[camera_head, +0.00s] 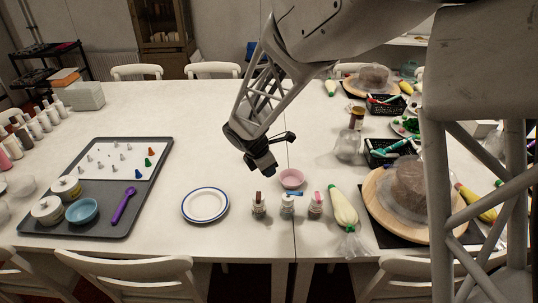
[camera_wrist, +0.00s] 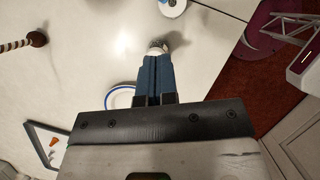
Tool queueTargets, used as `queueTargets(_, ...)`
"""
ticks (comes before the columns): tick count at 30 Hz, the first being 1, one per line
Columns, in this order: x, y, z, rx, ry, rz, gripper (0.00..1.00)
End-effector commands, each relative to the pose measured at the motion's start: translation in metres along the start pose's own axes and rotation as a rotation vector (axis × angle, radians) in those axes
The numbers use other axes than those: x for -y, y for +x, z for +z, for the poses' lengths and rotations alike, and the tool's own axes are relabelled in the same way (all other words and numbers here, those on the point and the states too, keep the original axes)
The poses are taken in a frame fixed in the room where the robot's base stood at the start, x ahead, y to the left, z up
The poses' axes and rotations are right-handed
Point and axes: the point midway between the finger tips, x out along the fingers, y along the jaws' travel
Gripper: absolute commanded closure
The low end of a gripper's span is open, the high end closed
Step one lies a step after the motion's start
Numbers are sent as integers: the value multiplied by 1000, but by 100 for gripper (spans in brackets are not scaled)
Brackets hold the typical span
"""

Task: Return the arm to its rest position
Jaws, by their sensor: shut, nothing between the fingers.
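My gripper (camera_head: 262,165) hangs over the middle of the white table (camera_head: 215,120) in the head view, above and behind the blue-rimmed plate (camera_head: 205,204). It appears clear of the tabletop. In the wrist view its two blue fingers (camera_wrist: 157,80) lie together, shut, with nothing held between them. A small whitish item (camera_wrist: 158,46) shows just beyond the fingertips; I cannot tell what it is. My arm reaches in from the upper right of the head view. The blue-rimmed plate also shows in the wrist view (camera_wrist: 113,101), partly hidden by the fingers.
A grey tray (camera_head: 140,210) with nozzles, bowls and a purple spoon lies left. A pink bowl (camera_head: 291,178), small bottles (camera_head: 287,207) and a piping bag (camera_head: 343,207) stand near the front. A wooden turntable (camera_head: 385,210) with a wrapped cake is right. Chairs line the table.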

Motion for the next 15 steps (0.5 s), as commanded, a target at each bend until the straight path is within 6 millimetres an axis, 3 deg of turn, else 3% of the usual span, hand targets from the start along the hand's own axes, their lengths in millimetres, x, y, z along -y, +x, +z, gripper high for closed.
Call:
queueTargets(8,6,-5,6,-5,36,1,100)
queueTargets(15,37,-26,30,-30,219,0,100)
